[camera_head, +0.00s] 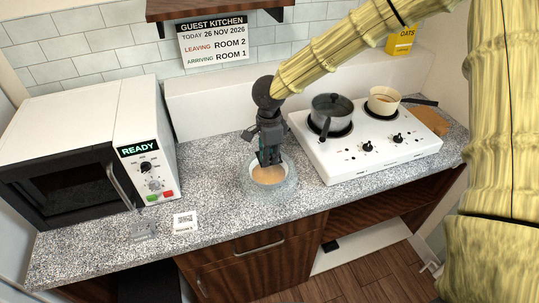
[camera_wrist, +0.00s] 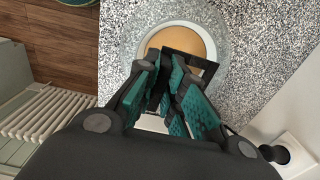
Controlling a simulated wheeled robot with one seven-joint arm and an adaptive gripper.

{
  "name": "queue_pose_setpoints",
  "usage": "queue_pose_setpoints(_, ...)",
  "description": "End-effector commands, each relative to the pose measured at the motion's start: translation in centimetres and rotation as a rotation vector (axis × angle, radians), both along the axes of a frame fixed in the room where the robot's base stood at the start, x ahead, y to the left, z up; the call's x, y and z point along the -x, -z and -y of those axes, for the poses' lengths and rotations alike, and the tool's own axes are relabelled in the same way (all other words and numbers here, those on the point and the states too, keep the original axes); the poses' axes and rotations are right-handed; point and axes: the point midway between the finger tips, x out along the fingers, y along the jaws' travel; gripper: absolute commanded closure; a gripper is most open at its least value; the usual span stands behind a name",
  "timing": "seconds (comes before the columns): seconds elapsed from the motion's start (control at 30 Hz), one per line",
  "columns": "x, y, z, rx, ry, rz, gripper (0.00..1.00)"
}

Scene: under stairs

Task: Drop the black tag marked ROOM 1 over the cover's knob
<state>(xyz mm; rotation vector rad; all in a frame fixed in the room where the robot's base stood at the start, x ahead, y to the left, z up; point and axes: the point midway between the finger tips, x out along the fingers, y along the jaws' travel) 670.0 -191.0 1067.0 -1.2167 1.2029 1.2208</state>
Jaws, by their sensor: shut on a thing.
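My gripper (camera_head: 268,158) is over the clear round cover (camera_head: 291,184) on the counter, fingers pointing down. In the wrist view its teal-padded fingers (camera_wrist: 172,95) are close together on a dark, square-edged piece, apparently the black tag (camera_wrist: 186,57); its lettering cannot be read. The tag overlaps the rim of a pale bowl of tan food (camera_wrist: 160,40), which also shows in the head view (camera_head: 268,175). The cover's knob is hidden behind the fingers. I cannot tell whether the tag is around the knob or above it.
A white tag (camera_head: 185,222) and a grey piece (camera_head: 144,231) lie at the front left by the microwave (camera_head: 147,150). A white hob (camera_head: 365,146) with a dark pot (camera_head: 331,112) and a pale pan (camera_head: 383,100) stands right. A wall sign (camera_head: 213,42) hangs behind.

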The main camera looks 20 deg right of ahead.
Motion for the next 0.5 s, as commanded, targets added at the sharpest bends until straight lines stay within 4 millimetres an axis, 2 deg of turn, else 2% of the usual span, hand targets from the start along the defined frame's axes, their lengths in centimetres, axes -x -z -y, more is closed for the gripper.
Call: queue_pose_setpoints(0.5,-0.01,1.03,-0.02,-0.001,0.000,0.000,1.00)
